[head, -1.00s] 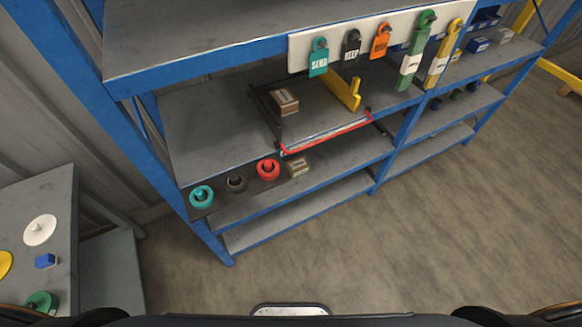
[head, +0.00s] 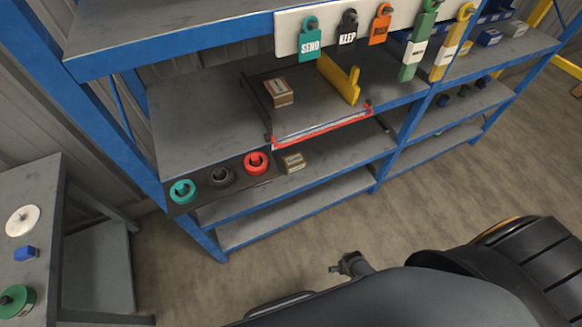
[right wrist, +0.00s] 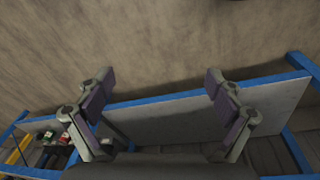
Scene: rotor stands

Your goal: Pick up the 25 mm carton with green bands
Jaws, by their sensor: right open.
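Two small brown cartons show in the head view. One carton (head: 279,92) stands on the pull-out tray of the middle shelf, with a pale label on its side. The other carton (head: 293,162) sits on the shelf below, right of the red rotor, with a pale label on its front. Green bands cannot be made out on either, nor can the 25 mm marking. My right gripper is open and empty in the right wrist view (right wrist: 160,76), with bare floor and a shelf edge beyond its fingers. It is well apart from both cartons. My left gripper is not in view.
The blue-framed shelf rack (head: 150,180) has a red-edged tray (head: 325,130) and a yellow bracket (head: 342,82). Hanging tags (head: 348,30) overhang the tray. A grey table (head: 45,190) stands left.

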